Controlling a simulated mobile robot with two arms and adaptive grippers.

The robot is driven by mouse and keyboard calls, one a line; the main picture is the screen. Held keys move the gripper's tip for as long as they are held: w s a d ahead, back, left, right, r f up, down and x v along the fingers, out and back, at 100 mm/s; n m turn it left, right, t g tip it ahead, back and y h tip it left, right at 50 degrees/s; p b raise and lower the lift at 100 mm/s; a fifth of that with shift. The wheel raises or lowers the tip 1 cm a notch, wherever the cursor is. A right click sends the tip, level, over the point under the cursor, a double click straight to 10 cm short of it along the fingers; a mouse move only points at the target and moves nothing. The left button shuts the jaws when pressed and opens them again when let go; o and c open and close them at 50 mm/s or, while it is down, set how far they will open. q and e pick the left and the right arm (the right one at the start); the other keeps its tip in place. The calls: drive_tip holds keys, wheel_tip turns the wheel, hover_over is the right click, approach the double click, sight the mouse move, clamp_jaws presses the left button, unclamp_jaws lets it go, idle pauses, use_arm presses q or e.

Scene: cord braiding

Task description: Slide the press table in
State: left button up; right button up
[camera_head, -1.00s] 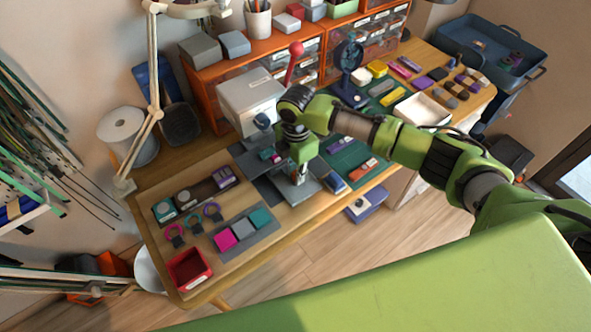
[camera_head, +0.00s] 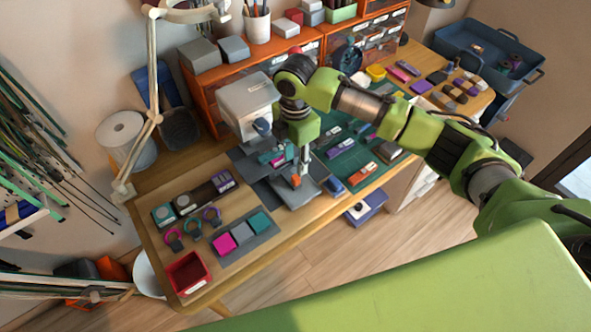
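The press is a pale grey box-shaped machine (camera_head: 249,108) at the back of the wooden bench. Its press table seems to be the flat grey plate (camera_head: 299,195) at the front, near the bench's front edge. A small orange part (camera_head: 296,181) shows on the plate. A teal and pink piece (camera_head: 272,157) shows between the machine and the plate. My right gripper (camera_head: 303,168) points down above the plate, behind the orange part; its fingers are too small to tell open or shut, or whether they touch anything. My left gripper is out of view.
A red bin (camera_head: 188,273) and a grey mat with coloured squares (camera_head: 244,235) lie at left. Orange drawer units (camera_head: 365,40) line the back. A green mat (camera_head: 357,158) with small parts lies right of the press, under my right arm. A blue crate (camera_head: 490,52) stands far right.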

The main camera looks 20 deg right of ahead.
wheel_tip(320, 180, up, 4)
drive_tip(key=shift+f, duration=0.1)
idle(0.4)
